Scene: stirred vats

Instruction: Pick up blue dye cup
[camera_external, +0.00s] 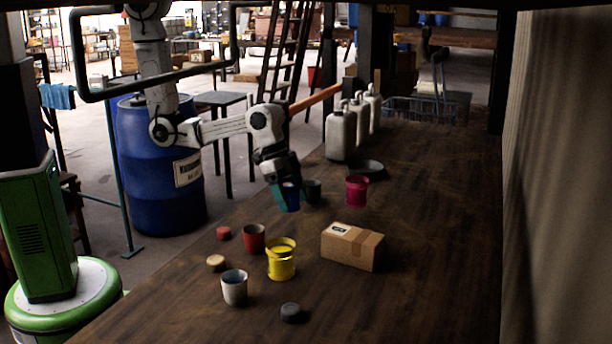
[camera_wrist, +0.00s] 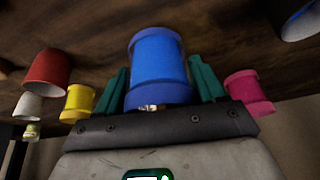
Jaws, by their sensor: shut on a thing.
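The blue dye cup (camera_wrist: 158,62) sits between the two teal fingers of my gripper (camera_wrist: 158,88) in the wrist view. The fingers are shut on it, one on each side. In the external view, my gripper (camera_external: 288,188) points down over the far left part of the table, and the blue cup (camera_external: 291,201) shows partly behind a teal finger. I cannot tell whether the cup's bottom touches the table or is a little above it.
A dark green cup (camera_external: 312,191) stands close right of my gripper. A pink cup (camera_external: 357,190), red cup (camera_external: 253,238), yellow cup (camera_external: 281,264), white cup (camera_external: 234,290) and cardboard box (camera_external: 345,248) stand on the table (camera_external: 430,200). White bottles (camera_external: 340,137) stand behind. The table's right side is clear.

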